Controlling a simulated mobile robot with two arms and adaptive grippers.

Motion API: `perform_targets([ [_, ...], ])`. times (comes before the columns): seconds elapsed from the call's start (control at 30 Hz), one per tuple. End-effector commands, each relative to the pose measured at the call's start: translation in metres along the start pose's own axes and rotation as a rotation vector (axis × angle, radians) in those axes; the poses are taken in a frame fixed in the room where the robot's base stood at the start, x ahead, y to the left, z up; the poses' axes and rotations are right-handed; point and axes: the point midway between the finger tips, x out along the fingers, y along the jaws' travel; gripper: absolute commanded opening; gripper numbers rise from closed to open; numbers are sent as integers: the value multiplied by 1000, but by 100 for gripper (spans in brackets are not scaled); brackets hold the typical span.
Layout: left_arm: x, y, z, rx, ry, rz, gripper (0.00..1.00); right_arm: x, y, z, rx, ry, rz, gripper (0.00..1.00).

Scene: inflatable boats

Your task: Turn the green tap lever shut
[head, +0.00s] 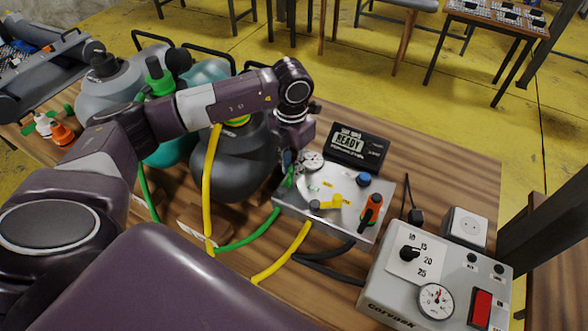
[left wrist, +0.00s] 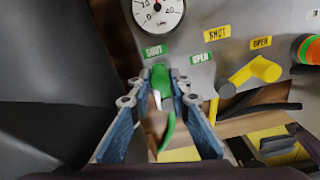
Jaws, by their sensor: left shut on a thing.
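The green tap lever (left wrist: 160,79) is on the grey tap panel (left wrist: 290,20), just below the green SHUT label (left wrist: 154,51); the green OPEN label (left wrist: 200,57) is to its right. My left gripper (left wrist: 161,84) is shut on the lever, with a blue-padded finger on each side. In the head view, my left gripper (head: 291,160) reaches down at the panel's left end, and only a little green shows beside it. The lever's exact angle is hard to tell. My right gripper is not in view.
The yellow tap lever (left wrist: 254,74) and an orange-and-green fitting (head: 371,208) are to the right on the panel. A READY display (head: 357,146) stands behind. A grey control box (head: 390,298) stands front right. Green and yellow hoses (head: 280,262) cross the wooden table. Grey bottles (head: 235,160) stand left.

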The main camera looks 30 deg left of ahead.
Motion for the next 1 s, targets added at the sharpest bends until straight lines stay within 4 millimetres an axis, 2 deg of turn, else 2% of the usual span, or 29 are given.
perform_targets([
  [0.5,-2,2,1,-20,-4,2,0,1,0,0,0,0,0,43],
  [0.53,-2,2,1,-20,-4,2,21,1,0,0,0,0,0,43],
  [0.67,-1,2,1,-19,-3,1,35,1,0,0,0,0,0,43],
  [1.0,-5,2,0,-18,-2,1,35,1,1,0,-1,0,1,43],
])
